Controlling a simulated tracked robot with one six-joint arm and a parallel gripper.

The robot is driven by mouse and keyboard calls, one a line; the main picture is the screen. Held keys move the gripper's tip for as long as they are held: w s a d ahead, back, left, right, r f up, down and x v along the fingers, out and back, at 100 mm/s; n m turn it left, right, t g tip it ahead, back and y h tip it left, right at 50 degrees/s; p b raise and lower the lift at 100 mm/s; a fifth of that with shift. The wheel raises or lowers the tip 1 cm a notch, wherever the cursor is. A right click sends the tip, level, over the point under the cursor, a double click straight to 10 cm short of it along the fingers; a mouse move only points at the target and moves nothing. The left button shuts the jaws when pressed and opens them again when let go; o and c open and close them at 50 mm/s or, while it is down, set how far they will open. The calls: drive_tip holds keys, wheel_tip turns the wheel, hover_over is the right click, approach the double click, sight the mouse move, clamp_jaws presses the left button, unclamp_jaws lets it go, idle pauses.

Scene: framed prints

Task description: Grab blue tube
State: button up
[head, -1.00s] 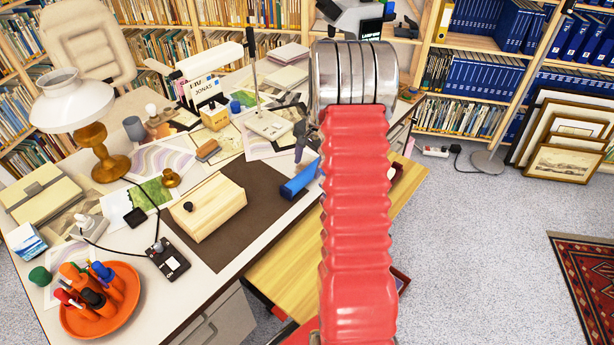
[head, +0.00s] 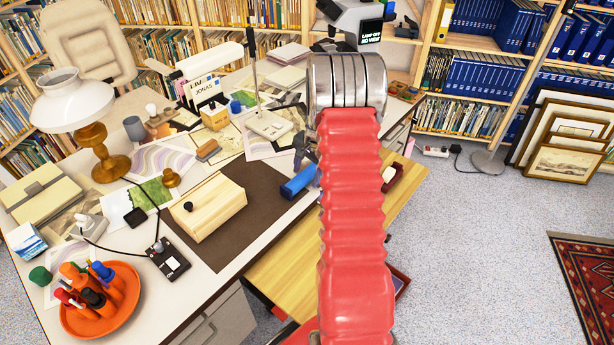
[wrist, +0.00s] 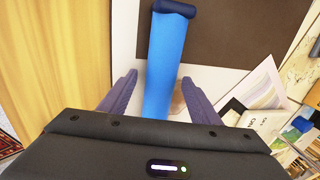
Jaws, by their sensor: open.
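The blue tube (head: 299,182) lies on the desk at the right edge of the dark brown mat. In the wrist view the blue tube (wrist: 168,62) runs from the top, where its dark blue end lies on the mat, down between my fingers. My gripper (wrist: 159,82) is open, with one purple-grey finger on each side of the tube and a gap to each. The near end of the tube is hidden behind my gripper body. In the head view my red arm sleeve hides most of the gripper.
A wooden box (head: 207,207) with a black knob stands on the brown mat (head: 222,247), left of the tube. Papers and a white stand (head: 268,126) lie behind. A yellow wooden surface (head: 283,262) lies lower, beside the desk's right edge.

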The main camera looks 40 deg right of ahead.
drive_tip(key=shift+c, duration=0.6)
drive_tip(key=c, duration=1.1)
